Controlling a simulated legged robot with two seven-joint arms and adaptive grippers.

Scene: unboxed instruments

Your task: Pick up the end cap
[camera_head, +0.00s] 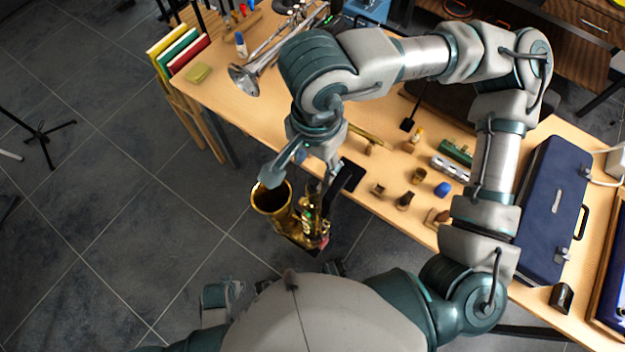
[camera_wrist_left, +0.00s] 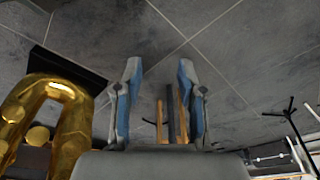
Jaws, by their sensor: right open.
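I cannot tell for sure which small part is the end cap. A gold saxophone (camera_head: 286,222) stands in front of the table, its open bell facing up. Its gold curved tube (camera_wrist_left: 72,130) is at the left of the left wrist view. My right gripper (camera_head: 304,182) is open over the top of the saxophone, one finger above the bell and the other near the upper body. The gripper hides part of the saxophone's top. My left gripper (camera_wrist_left: 158,100) is open in the left wrist view, with nothing between its fingers.
The wooden table (camera_head: 225,100) holds a silver trumpet (camera_head: 262,66), a blue case (camera_head: 548,205), a blue ball-like piece (camera_head: 442,189) and several small brass and wooden parts. A black plate (camera_head: 350,174) is beside my right gripper.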

